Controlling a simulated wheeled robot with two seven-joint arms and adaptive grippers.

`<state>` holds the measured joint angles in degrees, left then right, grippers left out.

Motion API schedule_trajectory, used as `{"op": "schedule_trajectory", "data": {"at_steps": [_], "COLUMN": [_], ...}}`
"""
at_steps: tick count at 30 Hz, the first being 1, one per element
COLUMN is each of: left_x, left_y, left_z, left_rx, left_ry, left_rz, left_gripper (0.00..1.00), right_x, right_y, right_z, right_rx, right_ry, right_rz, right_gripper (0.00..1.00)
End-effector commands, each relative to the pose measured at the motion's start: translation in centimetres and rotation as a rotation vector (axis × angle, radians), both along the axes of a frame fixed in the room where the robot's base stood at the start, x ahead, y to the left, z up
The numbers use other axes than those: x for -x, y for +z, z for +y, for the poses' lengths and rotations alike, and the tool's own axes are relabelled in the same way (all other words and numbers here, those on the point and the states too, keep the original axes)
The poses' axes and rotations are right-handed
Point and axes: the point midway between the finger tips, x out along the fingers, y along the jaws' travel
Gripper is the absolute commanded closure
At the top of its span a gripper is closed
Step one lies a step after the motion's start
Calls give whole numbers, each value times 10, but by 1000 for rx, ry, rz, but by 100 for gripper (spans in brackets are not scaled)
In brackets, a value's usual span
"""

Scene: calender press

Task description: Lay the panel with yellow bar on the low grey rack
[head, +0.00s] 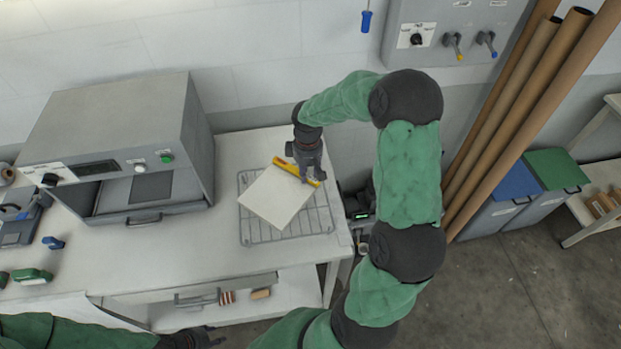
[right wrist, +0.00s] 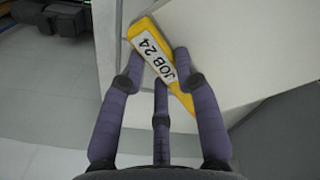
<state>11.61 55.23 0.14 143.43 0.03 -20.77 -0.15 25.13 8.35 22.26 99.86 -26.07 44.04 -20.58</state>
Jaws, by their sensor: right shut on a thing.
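The cream panel (head: 273,197) with a yellow bar (head: 283,162) along one edge is over the low grey wire rack (head: 315,219) on the white table. It covers the rack's middle; I cannot tell whether it touches the wires. My right gripper (head: 303,174) is shut on the panel at the yellow bar. In the right wrist view the fingers (right wrist: 163,85) are at the yellow bar (right wrist: 148,36), whose label reads "JOB 24", and the panel (right wrist: 205,40) extends beyond. My left gripper (head: 205,338) is low at the front, below the table edge; its jaw opening is unclear.
A grey press (head: 115,140) stands on the table left of the rack. A blue clamp-like item (head: 53,242) and a green item (head: 32,275) lie at the table's left. Tall brown rolls (head: 525,110) lean at the right. The table front between is clear.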

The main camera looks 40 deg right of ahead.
Motion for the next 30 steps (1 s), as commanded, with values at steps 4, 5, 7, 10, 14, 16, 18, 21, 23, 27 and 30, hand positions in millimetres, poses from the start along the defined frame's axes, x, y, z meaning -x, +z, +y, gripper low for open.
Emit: {"op": "schedule_trajectory", "data": {"at_steps": [4,5,7,10,14,16,18,21,23,27,30], "left_x": [0,0,0,0,0,0,0,0,0,0,0], "left_y": [0,0,0,-1,-1,-1,-1,-1,-2,-2,-2], "left_z": [0,0,0,0,0,0,0,0,0,0,0], "left_rx": [0,0,0,0,0,0,0,0,0,0,0], "left_ry": [0,0,0,0,0,0,0,0,0,0,0], "left_rz": [0,0,0,0,0,0,0,0,0,0,0], "left_gripper": [60,60,60,60,60,60,60,60,60,60,60], "right_x": [0,0,1,1,1,0,0,0,0,1,1], "right_y": [-6,-8,-14,-30,-42,-43,-43,-43,-44,-45,-45], "right_z": [-5,-7,-12,-10,-10,-11,-11,-10,-10,-10,-10], "right_rx": [0,0,0,-1,0,1,1,1,1,1,1], "right_ry": [-2,-2,-2,0,0,0,0,0,0,0,0], "right_rz": [0,0,0,2,0,-1,-1,-1,-1,-1,-1], "right_gripper": [100,100,100,100,100,100,100,100,100,44,44]}}
